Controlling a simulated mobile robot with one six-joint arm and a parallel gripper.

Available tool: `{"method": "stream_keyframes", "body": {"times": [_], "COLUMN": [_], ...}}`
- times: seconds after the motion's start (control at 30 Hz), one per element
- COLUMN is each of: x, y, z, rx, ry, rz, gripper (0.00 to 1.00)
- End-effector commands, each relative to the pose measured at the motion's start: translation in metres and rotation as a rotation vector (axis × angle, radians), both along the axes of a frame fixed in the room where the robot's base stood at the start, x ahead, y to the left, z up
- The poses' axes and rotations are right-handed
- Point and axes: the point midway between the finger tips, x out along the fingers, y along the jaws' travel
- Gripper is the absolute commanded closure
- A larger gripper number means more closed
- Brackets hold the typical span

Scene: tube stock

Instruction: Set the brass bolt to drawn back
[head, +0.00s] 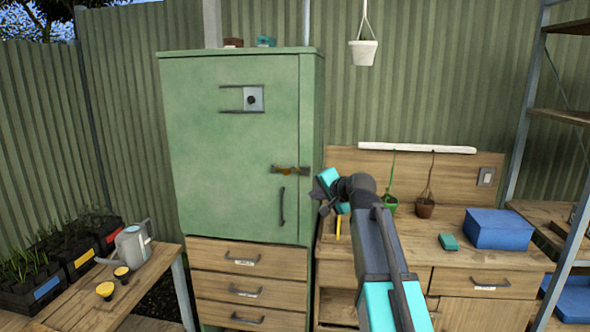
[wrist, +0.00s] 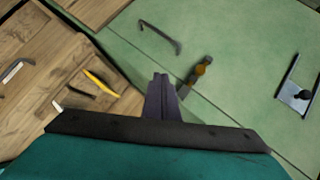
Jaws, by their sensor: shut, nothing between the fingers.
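The brass bolt (head: 290,170) is on the green cabinet (head: 230,140), above the dark door handle (head: 282,206), near the seam at the door's right edge. In the wrist view the bolt (wrist: 203,68) shows as a brass piece on a dark plate lying across the seam. I cannot tell how far the bolt is slid. My gripper (head: 322,194) is right of the cabinet, apart from the bolt. In the wrist view its fingers (wrist: 160,88) are together with nothing between them, and point toward the cabinet to the left of the bolt.
A second fitting with a dark knob (head: 250,99) sits higher on the door. Wooden drawers (head: 243,262) are below. The workbench (head: 480,256) at right holds a blue box (head: 498,229), a teal block (head: 448,242) and small pots. A watering can (head: 133,245) stands on the left table.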

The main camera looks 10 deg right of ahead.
Motion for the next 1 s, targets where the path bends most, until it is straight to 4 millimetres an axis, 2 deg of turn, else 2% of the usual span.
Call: {"method": "stream_keyframes", "body": {"times": [0.03,0.1,0.2,0.3,0.43,0.77,1.0], "x": [0.001,0.0,-0.002,-0.003,-0.004,-0.003,0.009], "y": [-0.002,-0.003,-0.005,-0.006,-0.006,-0.007,-0.004], "z": [0.026,0.051,0.078,0.093,0.099,0.098,0.095], "rx": [0.014,0.034,0.054,0.067,0.074,0.072,0.072], "ry": [-0.028,-0.058,-0.089,-0.107,-0.114,-0.114,-0.114], "rz": [-0.008,-0.016,-0.025,-0.029,-0.032,-0.032,-0.032], "gripper": [1.0,1.0,1.0,1.0,1.0,1.0,1.0]}}
